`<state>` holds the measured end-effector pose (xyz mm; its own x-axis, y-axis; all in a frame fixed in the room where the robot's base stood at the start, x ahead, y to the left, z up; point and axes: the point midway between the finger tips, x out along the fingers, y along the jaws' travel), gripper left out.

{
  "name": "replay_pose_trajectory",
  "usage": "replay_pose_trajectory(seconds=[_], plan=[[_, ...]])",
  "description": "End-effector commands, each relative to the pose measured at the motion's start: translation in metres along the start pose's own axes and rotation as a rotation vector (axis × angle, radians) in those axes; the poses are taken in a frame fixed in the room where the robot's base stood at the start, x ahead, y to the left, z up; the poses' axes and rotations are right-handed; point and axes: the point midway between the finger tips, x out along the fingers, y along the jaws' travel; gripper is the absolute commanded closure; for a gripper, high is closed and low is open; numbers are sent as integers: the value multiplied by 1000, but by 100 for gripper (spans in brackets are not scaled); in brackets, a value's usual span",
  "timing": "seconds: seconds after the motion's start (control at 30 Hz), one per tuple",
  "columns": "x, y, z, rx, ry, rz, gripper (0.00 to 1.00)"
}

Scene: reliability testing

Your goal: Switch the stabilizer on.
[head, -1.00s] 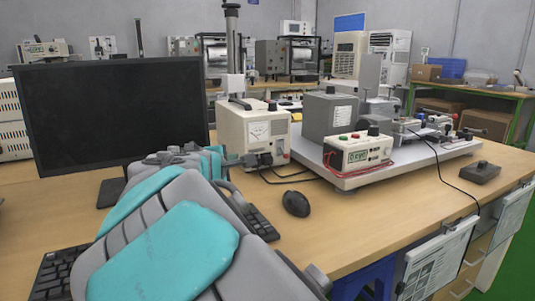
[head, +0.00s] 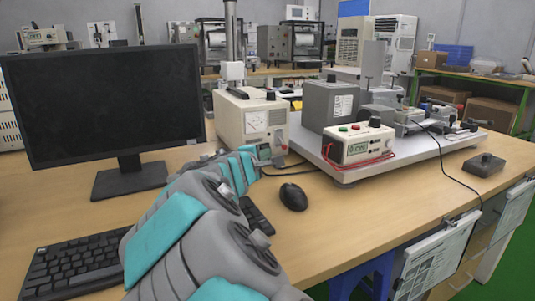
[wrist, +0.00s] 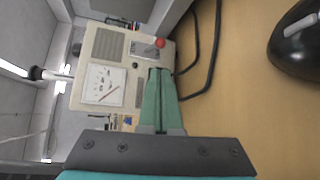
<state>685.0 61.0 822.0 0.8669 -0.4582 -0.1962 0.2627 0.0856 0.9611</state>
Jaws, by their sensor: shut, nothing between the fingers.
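The stabilizer, a beige box (head: 228,120) with a white dial meter (head: 256,119), stands on the desk right of the monitor. In the wrist view its front panel (wrist: 128,76) appears turned sideways, with the meter (wrist: 103,84), a silver plate (wrist: 141,49) and a red round part (wrist: 160,43). I cannot tell the switch position. My gripper (wrist: 158,72) has its green fingers together and empty, in front of the panel's lower part, near the silver plate. Contact cannot be told. In the head view my arm reaches toward the stabilizer's front and mostly hides the gripper.
Black cables (wrist: 201,55) run beside the stabilizer. A mouse (head: 293,197), keyboard (head: 68,273) and monitor (head: 105,105) are near my arm. A white control box (head: 357,145) with coloured buttons sits on a grey platform (head: 430,145) to the right.

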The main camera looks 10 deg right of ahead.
Motion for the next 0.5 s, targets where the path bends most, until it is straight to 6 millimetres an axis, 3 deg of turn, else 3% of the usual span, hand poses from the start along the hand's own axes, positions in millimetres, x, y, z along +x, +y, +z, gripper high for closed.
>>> replay_pose_trajectory(seconds=[0.3, 0.5], plan=[[57, -1, 1, -2, -1, -3, 100], [75, 0, 0, 0, 0, -1, 100]])
